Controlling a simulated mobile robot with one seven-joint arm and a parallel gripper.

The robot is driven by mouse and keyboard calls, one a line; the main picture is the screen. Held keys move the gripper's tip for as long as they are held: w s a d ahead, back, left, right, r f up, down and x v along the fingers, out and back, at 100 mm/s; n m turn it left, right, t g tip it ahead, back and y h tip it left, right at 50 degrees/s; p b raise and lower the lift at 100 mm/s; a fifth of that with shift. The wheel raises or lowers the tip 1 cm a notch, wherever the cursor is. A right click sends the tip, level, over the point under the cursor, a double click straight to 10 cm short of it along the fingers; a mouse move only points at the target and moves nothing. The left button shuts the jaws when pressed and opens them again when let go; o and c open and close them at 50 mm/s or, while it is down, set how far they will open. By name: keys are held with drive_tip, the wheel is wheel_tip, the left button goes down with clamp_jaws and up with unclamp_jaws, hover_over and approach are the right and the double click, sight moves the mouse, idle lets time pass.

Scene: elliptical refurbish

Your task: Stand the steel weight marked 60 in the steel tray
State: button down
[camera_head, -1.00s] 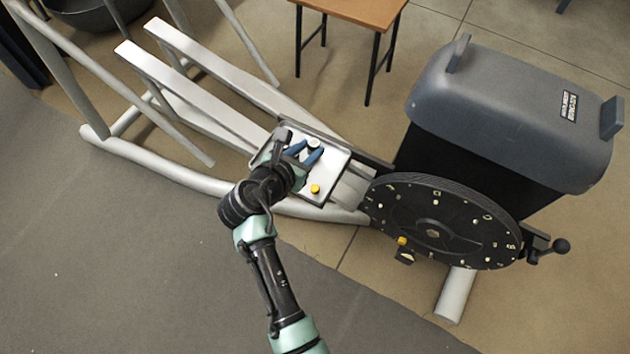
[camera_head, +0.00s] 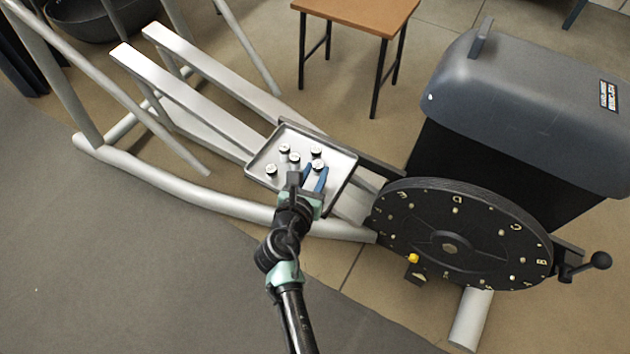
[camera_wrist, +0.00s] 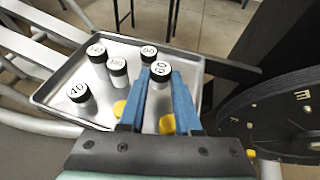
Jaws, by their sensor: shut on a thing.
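The steel tray (camera_head: 338,192) rests on the machine's frame and also shows in the wrist view (camera_wrist: 52,95). My gripper (camera_head: 318,172) is over its right part, its blue fingers (camera_wrist: 163,82) shut on a short steel weight (camera_wrist: 160,71) with a white top and black band. Its turned marking looks like 60. It looks upright; I cannot tell whether its base touches the tray. Other weights stand apart in the tray: one marked 40 (camera_wrist: 78,95), one at the back left (camera_wrist: 97,52), one in the middle (camera_wrist: 117,66) and one behind the held weight (camera_wrist: 148,53).
A large black dial disc (camera_head: 455,240) with a crank (camera_head: 598,261) stands right of the tray. A grey-topped housing (camera_head: 530,100) rises behind it.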

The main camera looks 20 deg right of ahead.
wheel_tip(320, 180, down, 2)
drive_tip(key=shift+f+b, duration=0.1)
drive_tip(key=shift+b, duration=0.3)
drive_tip(key=c, duration=0.6)
unclamp_jaws()
